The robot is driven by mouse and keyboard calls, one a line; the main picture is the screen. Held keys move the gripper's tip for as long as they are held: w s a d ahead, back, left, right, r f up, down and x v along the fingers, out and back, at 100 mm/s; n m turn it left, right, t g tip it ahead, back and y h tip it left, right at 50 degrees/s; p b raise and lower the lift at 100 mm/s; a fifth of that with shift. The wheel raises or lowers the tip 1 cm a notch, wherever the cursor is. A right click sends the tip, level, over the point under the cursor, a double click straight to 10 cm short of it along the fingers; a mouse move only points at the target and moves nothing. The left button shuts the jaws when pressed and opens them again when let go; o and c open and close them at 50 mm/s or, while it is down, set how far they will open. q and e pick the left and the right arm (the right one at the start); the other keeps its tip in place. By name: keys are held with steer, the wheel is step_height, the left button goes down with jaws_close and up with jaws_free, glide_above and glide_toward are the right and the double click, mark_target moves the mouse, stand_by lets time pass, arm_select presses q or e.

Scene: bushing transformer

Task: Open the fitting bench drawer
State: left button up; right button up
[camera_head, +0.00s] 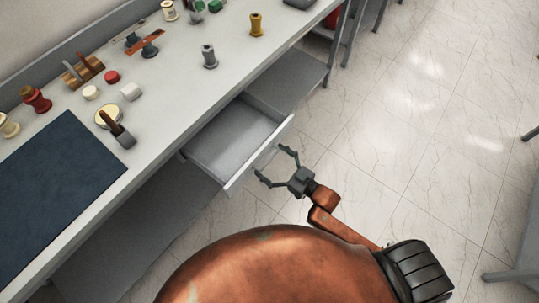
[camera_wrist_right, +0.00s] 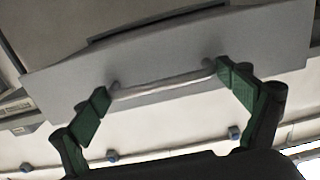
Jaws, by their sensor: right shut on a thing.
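The fitting bench drawer (camera_head: 232,140) is pulled out from under the worktop, and its grey inside shows empty in the head view. Its front panel (camera_wrist_right: 215,40) fills the upper part of the right wrist view. A pale bar handle (camera_wrist_right: 165,88) runs across that panel. My right gripper (camera_head: 270,160) is at the drawer front, with one finger at each end of the handle. My left gripper is not in view.
The bench worktop (camera_head: 180,112) holds a dark blue mat (camera_head: 60,195), a grey bushing (camera_head: 209,57), a yellow bushing (camera_head: 256,25) and several small parts. A lower shelf (camera_head: 135,225) lies under the bench. The tiled floor (camera_head: 400,130) to the right is largely clear.

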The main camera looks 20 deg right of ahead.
stand_by(0.3)
steer(key=o, duration=1.3)
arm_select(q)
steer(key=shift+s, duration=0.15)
arm_select(e)
steer(key=shift+o, duration=0.4)
steer(key=shift+s, duration=0.1)
steer(key=v, duration=1.2)
